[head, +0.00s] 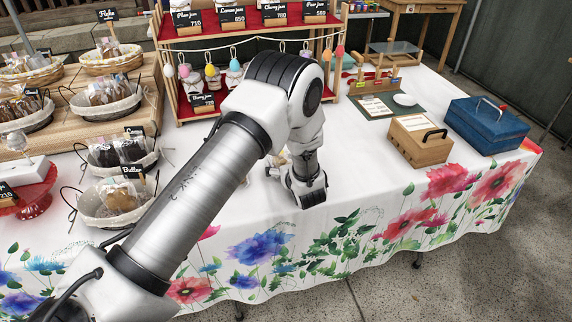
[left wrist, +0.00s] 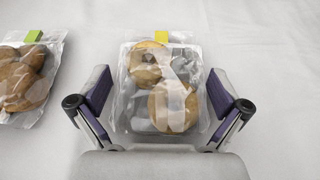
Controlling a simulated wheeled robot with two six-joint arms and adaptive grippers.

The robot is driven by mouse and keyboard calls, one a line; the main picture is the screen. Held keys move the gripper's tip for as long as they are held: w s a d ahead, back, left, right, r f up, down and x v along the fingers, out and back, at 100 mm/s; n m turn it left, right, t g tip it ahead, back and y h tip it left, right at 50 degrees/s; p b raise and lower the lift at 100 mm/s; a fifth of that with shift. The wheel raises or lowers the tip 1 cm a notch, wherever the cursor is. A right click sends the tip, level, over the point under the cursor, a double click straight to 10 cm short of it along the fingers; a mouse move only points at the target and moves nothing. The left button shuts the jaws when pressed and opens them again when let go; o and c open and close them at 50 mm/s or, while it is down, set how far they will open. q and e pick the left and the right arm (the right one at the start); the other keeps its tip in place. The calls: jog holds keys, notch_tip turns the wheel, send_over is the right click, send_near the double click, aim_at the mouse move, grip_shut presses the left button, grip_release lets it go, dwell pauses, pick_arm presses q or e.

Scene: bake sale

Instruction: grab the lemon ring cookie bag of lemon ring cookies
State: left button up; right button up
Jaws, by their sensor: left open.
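A clear bag of ring cookies with a yellow tag, the lemon ring cookie bag (left wrist: 172,108), lies flat on the white cloth in the left wrist view. My left gripper (left wrist: 158,92) is open, with one finger on each side of the bag and white cloth showing between them and it. The fingers do not hold the bag. In the head view my left gripper (head: 308,192) points down close over the tablecloth near the front middle. My arm hides most of what lies there. My right gripper is not in view.
A second bag with a green tag (left wrist: 24,80) lies to the left. A red display shelf (head: 245,20) with jars stands behind. Baskets of bagged goods (head: 112,205) stand at left. A wooden box (head: 420,145) and a blue box (head: 487,125) stand at right. Cloth right of the gripper is clear.

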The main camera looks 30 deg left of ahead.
pick_arm(q)
jog(key=shift+d+r, duration=0.1)
jog(key=c, duration=0.8)
jog(key=shift+c, duration=0.2)
